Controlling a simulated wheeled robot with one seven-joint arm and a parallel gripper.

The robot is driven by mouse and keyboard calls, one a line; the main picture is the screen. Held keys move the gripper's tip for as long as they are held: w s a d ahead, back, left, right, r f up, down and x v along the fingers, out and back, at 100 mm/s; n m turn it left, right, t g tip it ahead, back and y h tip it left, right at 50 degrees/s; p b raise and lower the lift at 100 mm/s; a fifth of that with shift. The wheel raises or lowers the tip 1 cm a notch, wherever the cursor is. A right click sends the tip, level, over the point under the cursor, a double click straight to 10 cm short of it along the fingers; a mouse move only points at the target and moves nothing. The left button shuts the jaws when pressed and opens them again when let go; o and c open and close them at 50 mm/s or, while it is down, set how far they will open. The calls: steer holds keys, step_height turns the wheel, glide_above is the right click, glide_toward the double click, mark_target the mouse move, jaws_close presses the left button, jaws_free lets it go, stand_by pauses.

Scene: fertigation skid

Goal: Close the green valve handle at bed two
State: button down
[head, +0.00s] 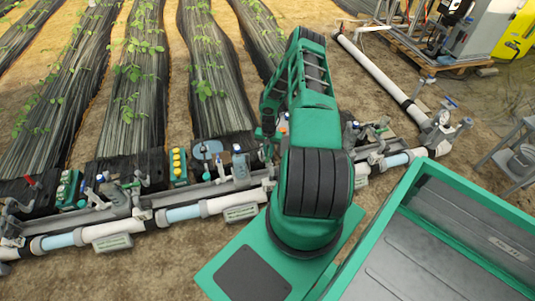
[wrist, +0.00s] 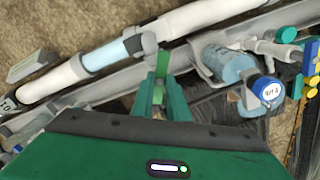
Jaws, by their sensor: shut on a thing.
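In the wrist view my gripper (wrist: 161,88) reaches up to the manifold with its two green fingers close together. They are shut on a green handle (wrist: 162,62) that stands up between the fingertips. The handle sits beside the grey rail and the white pipe. The fingers hide its lower part, so its exact turn angle is hard to tell. In the head view my green arm covers the handle and most of my gripper.
A white and light blue pipe (wrist: 110,57) runs along the manifold. A blue-rimmed gauge (wrist: 265,92) stands close to the right of my fingers. In the head view several planted beds (head: 130,85) lie beyond, a green bin (head: 385,240) stands front right, and a grey stand (head: 515,150) is at right.

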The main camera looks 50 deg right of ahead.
mark_target(268, 154)
steer(key=m, duration=0.6)
steer(key=shift+w, duration=0.1)
steer(key=m, duration=0.5)
steer(key=shift+m, duration=0.4)
steer(key=shift+w, duration=0.1)
steer(key=c, duration=1.7)
jaws_free()
steer(key=shift+r, duration=0.1)
step_height(268, 154, up, 10)
steer(key=shift+r, duration=0.25)
